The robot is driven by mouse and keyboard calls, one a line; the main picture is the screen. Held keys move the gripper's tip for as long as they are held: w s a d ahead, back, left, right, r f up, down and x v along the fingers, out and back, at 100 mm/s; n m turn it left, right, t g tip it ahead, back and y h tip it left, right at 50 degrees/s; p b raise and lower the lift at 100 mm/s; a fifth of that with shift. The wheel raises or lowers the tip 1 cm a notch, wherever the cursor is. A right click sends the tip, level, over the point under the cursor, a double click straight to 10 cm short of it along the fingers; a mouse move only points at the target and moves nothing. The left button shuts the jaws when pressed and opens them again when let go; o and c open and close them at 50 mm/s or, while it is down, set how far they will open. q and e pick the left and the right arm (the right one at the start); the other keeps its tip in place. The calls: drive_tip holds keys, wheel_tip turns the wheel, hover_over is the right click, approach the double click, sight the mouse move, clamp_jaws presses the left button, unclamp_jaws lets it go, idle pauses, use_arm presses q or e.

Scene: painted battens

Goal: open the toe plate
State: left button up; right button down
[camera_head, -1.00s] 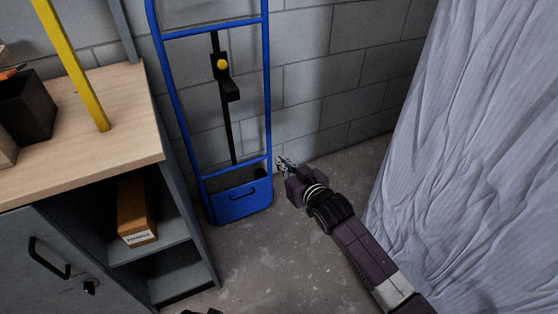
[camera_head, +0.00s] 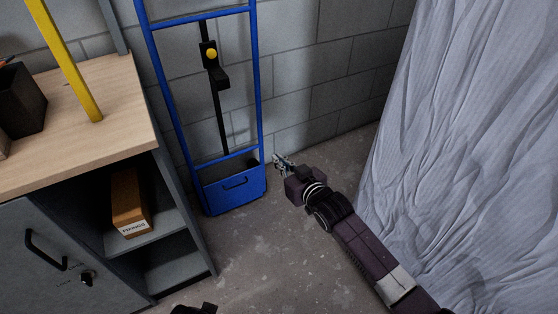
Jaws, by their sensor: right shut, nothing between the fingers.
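A blue hand truck stands upright against the block wall. Its toe plate (camera_head: 236,195) is the blue panel at the foot of the frame, folded up against it, with a small black handle (camera_head: 235,183) on its face. My right gripper (camera_head: 279,159) is shut and empty, just right of the frame's lower right corner, with a small gap in the picture between them. It does not touch the toe plate's handle. My left gripper is not in view; a dark part at the bottom edge is too cut off to tell.
A workbench (camera_head: 110,115) with a grey cabinet and open shelves stands close on the left, with a cardboard box (camera_head: 129,205) on a shelf. A yellow batten (camera_head: 65,60) rises above the bench. A pale draped sheet (camera_head: 470,150) fills the right. Concrete floor (camera_head: 265,255) before the truck is clear.

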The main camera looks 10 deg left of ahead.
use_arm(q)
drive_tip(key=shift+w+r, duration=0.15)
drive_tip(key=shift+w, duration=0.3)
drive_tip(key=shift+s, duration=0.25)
